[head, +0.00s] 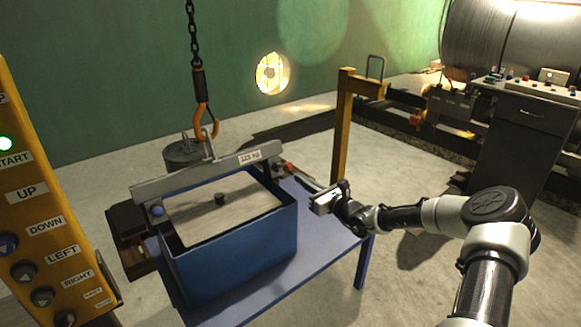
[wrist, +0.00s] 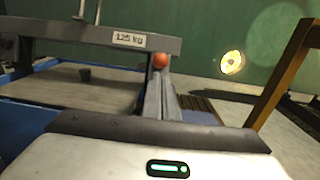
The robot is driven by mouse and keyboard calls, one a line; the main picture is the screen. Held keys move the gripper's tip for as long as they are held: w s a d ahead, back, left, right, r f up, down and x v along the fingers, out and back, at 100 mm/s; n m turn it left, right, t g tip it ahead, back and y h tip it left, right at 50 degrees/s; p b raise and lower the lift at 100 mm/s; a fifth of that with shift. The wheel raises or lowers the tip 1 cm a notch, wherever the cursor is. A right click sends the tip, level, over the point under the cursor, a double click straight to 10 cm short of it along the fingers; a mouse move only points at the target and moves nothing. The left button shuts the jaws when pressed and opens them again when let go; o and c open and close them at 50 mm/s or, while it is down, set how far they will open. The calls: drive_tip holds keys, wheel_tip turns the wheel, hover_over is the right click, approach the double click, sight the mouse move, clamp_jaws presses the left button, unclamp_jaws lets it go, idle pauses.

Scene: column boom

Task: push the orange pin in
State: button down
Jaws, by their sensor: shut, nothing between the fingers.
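The orange pin (head: 286,165) sits at the right end of the grey lifting bar (head: 185,178) marked 125 kg. In the wrist view its round orange head (wrist: 161,59) shows just below the bar's label, straight beyond my fingertips. My gripper (head: 296,172) reaches in from the right, with its fingers at the pin. In the wrist view the fingers (wrist: 160,82) are together with nothing between them. I cannot tell whether the tips touch the pin's head. The pin's shank is hidden.
The bar spans a blue box (head: 235,245) on a blue table (head: 325,240) and hangs from an orange hook (head: 207,115) on a chain. A yellow post (head: 342,125) stands behind my gripper. A yellow button panel (head: 35,190) is at the left.

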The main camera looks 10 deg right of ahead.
drive_tip(key=shift+b+x, duration=0.8)
drive_tip(key=shift+x, duration=2.2)
drive_tip(key=p+v, duration=0.4)
drive_tip(key=v, duration=0.3)
drive_tip(key=shift+p, duration=0.35)
